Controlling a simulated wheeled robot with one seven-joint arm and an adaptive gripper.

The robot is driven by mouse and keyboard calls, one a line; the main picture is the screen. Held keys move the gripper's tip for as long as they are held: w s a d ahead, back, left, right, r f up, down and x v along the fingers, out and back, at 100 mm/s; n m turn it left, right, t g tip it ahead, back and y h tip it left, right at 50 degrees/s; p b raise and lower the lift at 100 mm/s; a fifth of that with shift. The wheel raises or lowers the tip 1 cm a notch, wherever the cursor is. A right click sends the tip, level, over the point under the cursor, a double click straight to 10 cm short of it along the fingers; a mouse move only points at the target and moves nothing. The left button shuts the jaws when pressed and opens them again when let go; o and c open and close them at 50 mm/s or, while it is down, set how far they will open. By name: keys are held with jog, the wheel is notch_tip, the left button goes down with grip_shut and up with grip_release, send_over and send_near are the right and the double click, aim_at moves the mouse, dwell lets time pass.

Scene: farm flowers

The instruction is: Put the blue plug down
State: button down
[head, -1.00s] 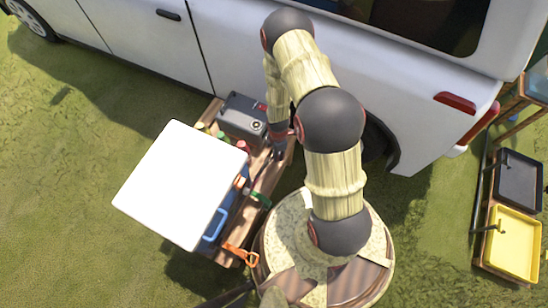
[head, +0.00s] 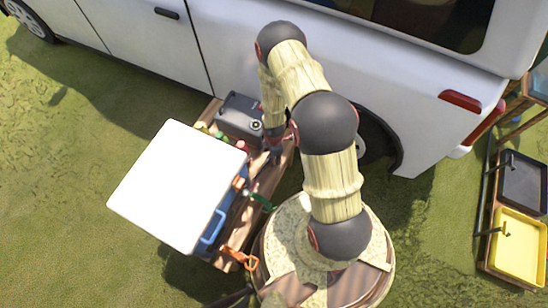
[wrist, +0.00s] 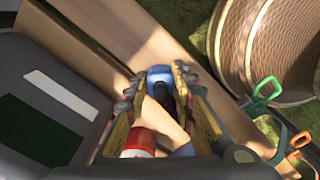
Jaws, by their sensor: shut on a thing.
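In the wrist view the blue plug (wrist: 160,75) is between the two fingers of my gripper (wrist: 160,82), which is shut on it. A dark part of the plug runs back between the fingers. The plug is over the wooden slats of a bench (wrist: 110,35); I cannot tell whether it touches them. In the head view my gripper (head: 274,152) is low over the bench, beside the dark grey box, and the plug cannot be made out there.
The dark grey box (head: 240,118) is close to my gripper. A white panel (head: 180,185) covers much of the bench. A red-and-white item (wrist: 139,143) sits near the fingers. Green (wrist: 265,88) and orange (wrist: 300,140) handles stick out at the bench edge. A white van (head: 300,60) stands behind.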

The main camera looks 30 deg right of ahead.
jog(key=shift+f, duration=0.4)
jog(key=c, duration=1.5)
grip_release()
